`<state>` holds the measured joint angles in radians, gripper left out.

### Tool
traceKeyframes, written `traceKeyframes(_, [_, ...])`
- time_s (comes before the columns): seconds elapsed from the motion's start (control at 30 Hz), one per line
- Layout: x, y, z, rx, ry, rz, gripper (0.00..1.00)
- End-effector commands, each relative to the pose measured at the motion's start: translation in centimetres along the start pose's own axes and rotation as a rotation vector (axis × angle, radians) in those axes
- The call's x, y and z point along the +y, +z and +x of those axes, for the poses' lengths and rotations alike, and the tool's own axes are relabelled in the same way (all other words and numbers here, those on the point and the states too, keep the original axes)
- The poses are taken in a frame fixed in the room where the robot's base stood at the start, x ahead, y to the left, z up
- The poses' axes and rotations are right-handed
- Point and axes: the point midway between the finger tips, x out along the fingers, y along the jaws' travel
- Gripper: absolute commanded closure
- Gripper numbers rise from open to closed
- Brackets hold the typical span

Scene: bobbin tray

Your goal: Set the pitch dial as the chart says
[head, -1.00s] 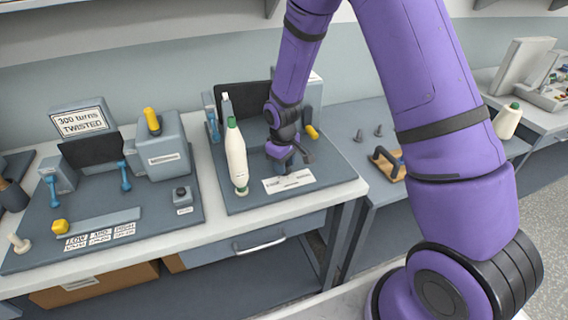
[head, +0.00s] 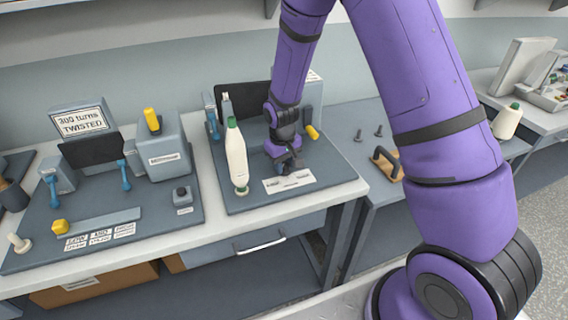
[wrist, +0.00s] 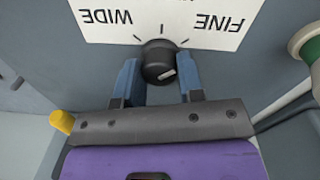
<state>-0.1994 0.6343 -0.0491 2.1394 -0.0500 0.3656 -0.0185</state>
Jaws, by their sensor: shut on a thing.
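The pitch dial (wrist: 158,62) is a round black knob in the wrist view, below a white plate (wrist: 160,22) reading WIDE on the left and FINE on the right, upside down, with tick marks between. A pale mark shows on the knob's lower right. My gripper (wrist: 158,80) has its two blue fingers on either side of the knob, shut on it. In the head view my gripper (head: 289,165) is low over the right-hand board, beside the white label plate (head: 290,182), and hides the dial.
A white bobbin with a green tip (head: 236,158) stands close left of my gripper. A yellow-ended lever (head: 312,132) is just right. The left board carries a sign (head: 82,121) reading "300 turns TWISTED". A wooden block with a dark handle (head: 388,163) lies farther right.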

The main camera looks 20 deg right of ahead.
Motion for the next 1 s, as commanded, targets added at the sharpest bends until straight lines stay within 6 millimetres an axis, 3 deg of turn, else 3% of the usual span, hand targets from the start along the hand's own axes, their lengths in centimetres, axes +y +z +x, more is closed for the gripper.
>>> traceKeyframes(0.1, [0.0,0.0,0.0,0.001,0.000,0.000,0.88])
traceKeyframes(0.13, [0.0,0.0,0.0,0.001,0.000,0.000,0.58])
traceKeyframes(0.2, [0.0,0.0,0.0,0.001,0.000,-0.001,0.42])
traceKeyframes(0.23, [0.0,0.0,0.0,0.001,0.000,-0.001,0.39])
traceKeyframes(0.63, [0.0,-0.1,-1.0,0.002,0.000,-0.001,0.39])
traceKeyframes(1.0, [0.0,-0.1,-7.4,0.004,0.000,-0.002,0.39])
